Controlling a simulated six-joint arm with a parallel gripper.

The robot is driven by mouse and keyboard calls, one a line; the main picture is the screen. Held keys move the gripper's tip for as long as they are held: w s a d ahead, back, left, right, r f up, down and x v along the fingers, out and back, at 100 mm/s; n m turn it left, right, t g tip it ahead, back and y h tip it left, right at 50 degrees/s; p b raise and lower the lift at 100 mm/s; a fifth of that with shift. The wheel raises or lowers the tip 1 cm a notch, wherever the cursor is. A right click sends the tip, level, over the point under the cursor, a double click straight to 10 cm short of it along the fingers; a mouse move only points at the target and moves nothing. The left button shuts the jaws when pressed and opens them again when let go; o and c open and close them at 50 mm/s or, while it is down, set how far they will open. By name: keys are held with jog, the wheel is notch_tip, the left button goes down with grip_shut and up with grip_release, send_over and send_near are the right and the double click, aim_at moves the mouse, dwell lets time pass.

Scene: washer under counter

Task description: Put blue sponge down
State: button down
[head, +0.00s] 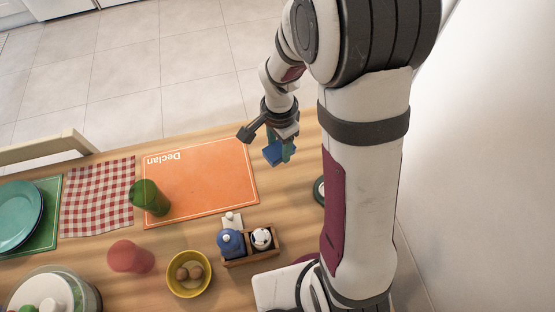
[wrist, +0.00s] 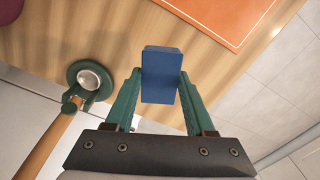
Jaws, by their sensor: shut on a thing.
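The blue sponge (wrist: 161,75) is a small rectangular block. My gripper (wrist: 160,88) is shut on it, with one green finger on each side. In the head view the sponge (head: 275,153) hangs below my gripper (head: 281,150), close to the right edge of the orange placemat (head: 205,180). The wrist view shows bare wooden table (wrist: 110,40) beyond the sponge. I cannot tell exactly how high the sponge is above the table.
A green round object with a wooden handle (wrist: 85,85) lies to the left in the wrist view. A green glass (head: 149,197) stands on the placemat. A wooden caddy (head: 250,257), yellow bowl (head: 189,273) and red glass (head: 128,257) stand nearer. Bare wood lies right of the placemat.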

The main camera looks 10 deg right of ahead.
aim_at(278, 167)
notch_tip(278, 167, down, 6)
jog(key=shift+f, duration=0.25)
jog(key=shift+f, duration=0.15)
jog(key=shift+c, duration=1.3)
grip_release()
notch_tip(278, 167, up, 11)
jog(key=shift+r, duration=0.2)
jog(key=s+r, duration=0.1)
jog(key=s+r+n, duration=0.1)
jog(key=r, duration=0.1)
jog(key=shift+a, duration=0.1)
jog(key=s+a+r+n+y, duration=0.1)
jog(key=s+r+n, duration=0.2)
jog(key=s, duration=0.5)
jog(key=s+a+r+n, duration=0.1)
jog(key=s+r+n, duration=0.2)
jog(key=s, duration=0.6)
jog(key=shift+s+a+r+n+y, duration=0.15)
jog(key=shift+a+r+n+y, duration=0.1)
jog(key=shift+a+n+y, duration=0.2)
